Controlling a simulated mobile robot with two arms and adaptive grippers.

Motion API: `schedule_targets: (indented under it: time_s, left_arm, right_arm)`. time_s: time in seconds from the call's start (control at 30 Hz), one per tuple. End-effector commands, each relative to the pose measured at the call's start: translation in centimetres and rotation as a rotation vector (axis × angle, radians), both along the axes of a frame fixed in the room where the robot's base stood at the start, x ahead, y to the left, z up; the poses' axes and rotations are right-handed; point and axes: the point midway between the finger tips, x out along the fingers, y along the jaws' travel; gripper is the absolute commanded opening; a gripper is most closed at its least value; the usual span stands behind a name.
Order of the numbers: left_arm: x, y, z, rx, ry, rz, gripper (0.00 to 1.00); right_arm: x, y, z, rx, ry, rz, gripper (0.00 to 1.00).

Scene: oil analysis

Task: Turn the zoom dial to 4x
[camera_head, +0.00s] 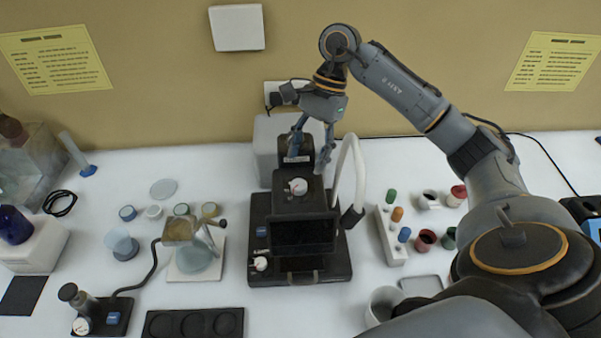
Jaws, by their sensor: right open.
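A dark microscope-like instrument (318,231) with a black screen stands at the middle of the table. A white dial with a pointer (298,187) sits on top of its head; this looks like the zoom dial. Its marks are too small to read. A second white dial (261,263) is at the left of the base. My right gripper (311,150) hangs just behind and above the top dial, fingers apart and pointing down. It appears to hold nothing and to be clear of the dial. My left gripper is not in view.
A curved white tube (351,165) stands close to the right of the gripper. A light block with coloured caps (391,236) is right of the instrument. A glass vessel on a stand (193,255) is to the left. A black tray with round wells (194,324) lies at the front.

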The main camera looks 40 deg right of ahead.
Motion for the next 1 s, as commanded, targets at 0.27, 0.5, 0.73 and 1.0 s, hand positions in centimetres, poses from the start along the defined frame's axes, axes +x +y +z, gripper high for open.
schedule_targets:
  time_s: [0.27,0.5,0.73,1.0]
  left_arm:
    - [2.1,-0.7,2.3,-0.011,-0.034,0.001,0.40]
    - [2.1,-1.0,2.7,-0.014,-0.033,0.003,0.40]
    - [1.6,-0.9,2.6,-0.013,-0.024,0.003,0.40]
    - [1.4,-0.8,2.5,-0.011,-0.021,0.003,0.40]
  right_arm:
    - [-0.5,1.8,-4.0,0.002,0.002,0.001,0.56]
    - [-0.6,2.3,-5.6,0.000,0.000,0.000,0.56]
    - [-0.6,2.3,-5.7,0.000,-0.001,0.000,0.56]
    - [-0.6,2.3,-5.7,0.000,-0.001,0.000,0.03]
